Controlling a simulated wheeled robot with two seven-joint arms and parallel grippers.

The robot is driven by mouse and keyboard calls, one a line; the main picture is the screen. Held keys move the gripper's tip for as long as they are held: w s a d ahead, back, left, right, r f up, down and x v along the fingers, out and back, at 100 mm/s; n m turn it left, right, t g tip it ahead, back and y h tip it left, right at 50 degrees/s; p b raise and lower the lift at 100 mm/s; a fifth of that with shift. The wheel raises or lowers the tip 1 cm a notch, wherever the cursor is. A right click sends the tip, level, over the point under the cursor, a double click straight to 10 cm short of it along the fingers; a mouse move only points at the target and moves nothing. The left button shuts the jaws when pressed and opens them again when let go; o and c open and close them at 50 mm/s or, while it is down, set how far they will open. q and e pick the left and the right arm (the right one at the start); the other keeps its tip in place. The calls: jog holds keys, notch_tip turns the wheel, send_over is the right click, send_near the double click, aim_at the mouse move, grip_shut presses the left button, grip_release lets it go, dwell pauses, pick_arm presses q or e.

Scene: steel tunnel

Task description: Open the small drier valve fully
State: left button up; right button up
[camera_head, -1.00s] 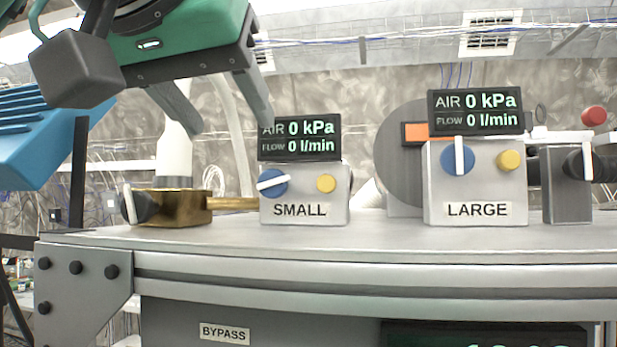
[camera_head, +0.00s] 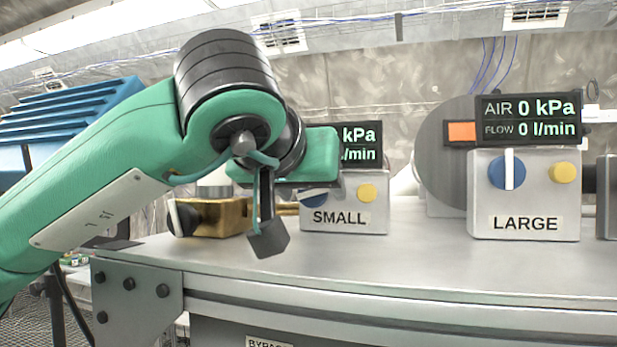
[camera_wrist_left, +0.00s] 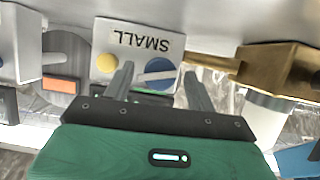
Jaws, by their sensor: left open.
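The SMALL drier box (camera_head: 345,200) is grey, with a blue valve knob (camera_head: 314,196) and a yellow button (camera_head: 367,193). My left gripper (camera_head: 312,160) is in front of the box and hides most of the knob and part of its display; its fingers are hidden in the head view. In the left wrist view, upside down, my open left gripper (camera_wrist_left: 157,76) has one finger on each side of the blue knob (camera_wrist_left: 158,73), empty. The knob's white bar lies nearly level, slightly tilted. I cannot tell if the fingers reach around the knob. My right gripper is out of view.
The LARGE box (camera_head: 525,200), with a similar blue knob with an upright bar, stands to the right. A brass block (camera_head: 222,217) with a black-and-white handle is left of the SMALL box. The bench top (camera_head: 420,262) in front is clear. The LARGE display (camera_head: 530,118) reads 0 kPa.

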pick_arm(q)
jog(key=c, duration=1)
jog(key=shift+f+n+b, duration=0.15)
jog(key=shift+n+b, duration=0.15)
jog(key=shift+b, duration=0.45)
jog(key=n+h+b, duration=0.1)
jog(key=n+b, duration=0.1)
jog(key=b, duration=0.1)
jog(key=n+h+b, duration=0.2)
jog(key=b, duration=0.1)
jog(key=n+h+b, duration=0.1)
jog(key=n+b, duration=0.1)
jog(key=b, duration=0.1)
jog(key=shift+w+a+f, duration=0.1)
jog(key=shift+a+f, duration=0.1)
jog(key=shift+a, duration=0.1)
jog(key=n+h+b, duration=0.1)
jog(key=b, duration=0.1)
jog(key=shift+n+b, duration=0.3)
jog(key=shift+b, duration=0.05)
jog(key=shift+r+n+h+b, duration=0.15)
jog(key=shift+n+h+b, duration=0.4)
jog(key=shift+b, duration=0.2)
jog(key=o, duration=1)
jog(key=shift+a, duration=0.15)
